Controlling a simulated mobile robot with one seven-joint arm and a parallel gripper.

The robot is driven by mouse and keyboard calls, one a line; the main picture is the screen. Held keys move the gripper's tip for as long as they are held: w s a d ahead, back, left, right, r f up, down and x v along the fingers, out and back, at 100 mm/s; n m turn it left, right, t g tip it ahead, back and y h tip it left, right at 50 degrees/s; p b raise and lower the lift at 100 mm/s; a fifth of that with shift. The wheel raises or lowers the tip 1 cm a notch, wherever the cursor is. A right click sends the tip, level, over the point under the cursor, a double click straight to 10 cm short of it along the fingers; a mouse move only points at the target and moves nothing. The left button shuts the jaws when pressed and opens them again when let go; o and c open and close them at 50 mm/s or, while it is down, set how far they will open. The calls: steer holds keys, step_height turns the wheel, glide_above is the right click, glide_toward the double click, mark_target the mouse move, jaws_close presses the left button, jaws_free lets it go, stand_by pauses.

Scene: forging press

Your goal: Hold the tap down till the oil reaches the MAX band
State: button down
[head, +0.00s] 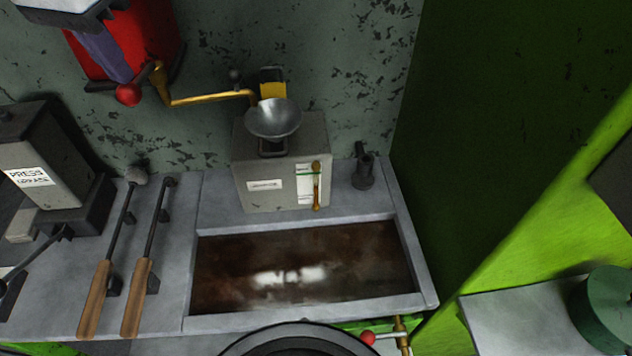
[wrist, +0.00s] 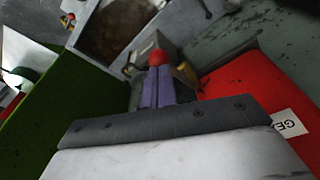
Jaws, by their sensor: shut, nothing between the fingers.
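The oil tap has a red ball knob (head: 128,94) on a brass spout, beside a red tank (head: 150,45) at the upper left. My gripper (head: 121,77) is shut and empty, its purple fingers pointing down at the knob. In the wrist view the fingertips (wrist: 157,72) meet the red knob (wrist: 156,57); whether they press it, I cannot tell. A brass pipe (head: 210,98) runs to above a metal funnel (head: 273,117) on a grey reservoir (head: 265,190). Its sight gauge (head: 309,184) has a green mark near the top; the oil level is too small to read.
A trough of dark brown liquid (head: 300,265) lies in front of the reservoir. Two wood-handled tools (head: 95,300) lie on the bench at left. Another red-knobbed brass valve (head: 367,338) is at the bottom. A green panel (head: 460,130) closes off the right.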

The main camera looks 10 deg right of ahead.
steer(key=shift+f+b, duration=0.55)
steer(key=shift+f, duration=0.8)
stand_by(6.7)
